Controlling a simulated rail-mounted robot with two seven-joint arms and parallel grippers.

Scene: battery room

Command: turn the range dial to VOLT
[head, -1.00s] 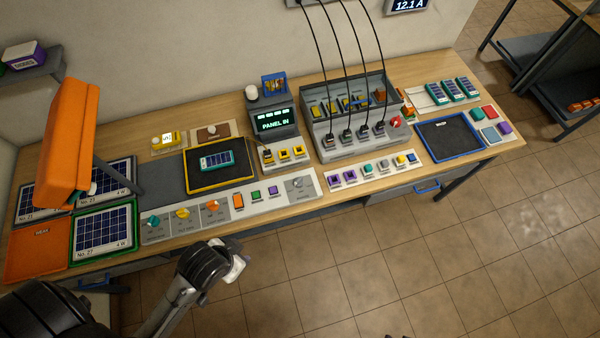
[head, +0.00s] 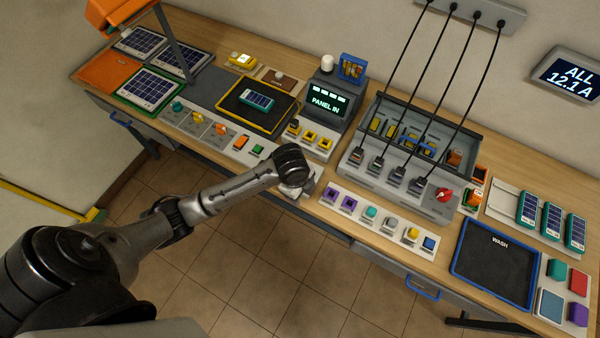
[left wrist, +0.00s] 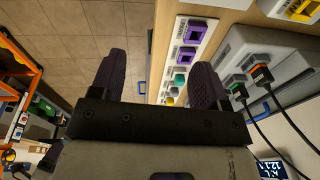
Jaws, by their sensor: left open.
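The control strip (head: 190,125) along the bench's front edge carries a teal dial (head: 178,106), a yellow dial (head: 197,117) and an orange dial (head: 221,129). Their labels are too small to read, so I cannot tell which is the range dial. My left gripper (head: 308,188) is over the right end of this strip, where the arm hides a grey dial seen earlier. In the left wrist view the gripper (left wrist: 160,75) is open and empty, its dark fingers apart, with floor and bench edge beyond. My right gripper is not in view.
A strip with purple and other coloured blocks (head: 372,212) lies right of my gripper. Behind it stands the grey unit (head: 385,180) with black cables and a red knob (head: 443,195). A blue-rimmed tray (head: 452,262) is farther right. Floor is free before the bench.

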